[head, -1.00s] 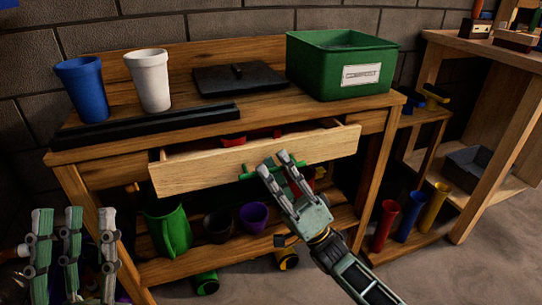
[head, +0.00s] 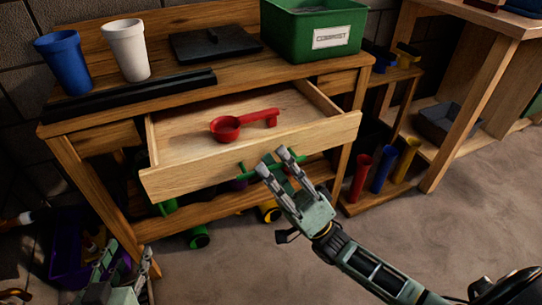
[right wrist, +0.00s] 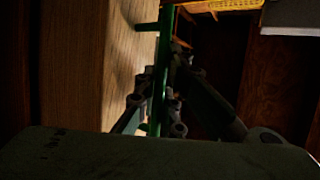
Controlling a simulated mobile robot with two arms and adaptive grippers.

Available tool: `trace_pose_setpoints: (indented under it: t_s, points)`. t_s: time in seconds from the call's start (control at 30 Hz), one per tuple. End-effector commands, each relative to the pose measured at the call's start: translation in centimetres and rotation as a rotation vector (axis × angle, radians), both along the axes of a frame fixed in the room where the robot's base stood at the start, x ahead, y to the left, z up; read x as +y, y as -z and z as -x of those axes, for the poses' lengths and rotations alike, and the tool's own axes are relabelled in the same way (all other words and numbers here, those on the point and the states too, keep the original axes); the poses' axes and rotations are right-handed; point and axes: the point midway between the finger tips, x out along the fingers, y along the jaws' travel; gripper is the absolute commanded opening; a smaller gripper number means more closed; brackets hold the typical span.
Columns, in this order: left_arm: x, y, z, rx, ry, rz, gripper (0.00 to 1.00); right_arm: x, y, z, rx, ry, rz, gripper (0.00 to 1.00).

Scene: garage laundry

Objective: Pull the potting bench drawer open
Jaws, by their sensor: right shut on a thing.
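The potting bench (head: 90,118) has its pale wooden drawer (head: 200,178) pulled well out, with a red scoop (head: 226,128) lying inside. My right gripper (head: 274,162) is shut on the green drawer handle (head: 298,162) at the drawer front. In the right wrist view the green handle (right wrist: 160,70) runs between the fingers, beside the drawer's wooden face. My left gripper (head: 125,262) is low at the left edge, away from the bench, with its fingers apart and empty; its lower part is cut off by the frame.
On the bench top stand a blue cup (head: 65,62), a white cup (head: 127,50), a black tray (head: 215,42) and a green box (head: 312,45). A purple bin (head: 65,265) is on the floor at left. Shelves (head: 440,150) stand at right. Floor at lower middle is clear.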

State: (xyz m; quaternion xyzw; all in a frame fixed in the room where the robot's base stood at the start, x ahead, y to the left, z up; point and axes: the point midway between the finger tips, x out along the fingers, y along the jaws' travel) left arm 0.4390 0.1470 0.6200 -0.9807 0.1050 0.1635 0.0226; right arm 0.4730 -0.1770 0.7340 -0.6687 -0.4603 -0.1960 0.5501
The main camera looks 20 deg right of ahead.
Motion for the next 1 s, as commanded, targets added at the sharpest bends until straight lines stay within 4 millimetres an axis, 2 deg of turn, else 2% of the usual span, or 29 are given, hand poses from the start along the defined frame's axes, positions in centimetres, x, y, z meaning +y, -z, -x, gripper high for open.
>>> trace_pose_setpoints:
  t_s: [0.47, 0.5, 0.57, 0.87, 1.0]
  points:
    - [0.2, 0.7, 0.3, 0.031, -0.002, -0.007, 0.4, 0.0, 0.4, 0.2, 0.007, 0.005, 0.008, 0.0]
    - [0.2, 0.7, 0.3, 0.031, -0.002, -0.007, 0.4, 0.0, 0.4, 0.2, 0.008, 0.005, 0.009, 0.12]
    - [0.2, 0.6, 0.3, 0.031, -0.002, -0.007, 0.4, 0.0, 0.4, 0.2, 0.007, 0.005, 0.007, 0.16]
    - [0.2, 0.6, 0.3, 0.03, -0.002, -0.007, 0.4, 0.0, 0.3, 0.3, 0.003, 0.001, 0.002, 0.16]
    - [0.2, 0.6, 0.3, 0.03, -0.002, -0.007, 0.4, -0.5, 1.2, 0.8, 0.005, 0.002, 0.004, 0.16]
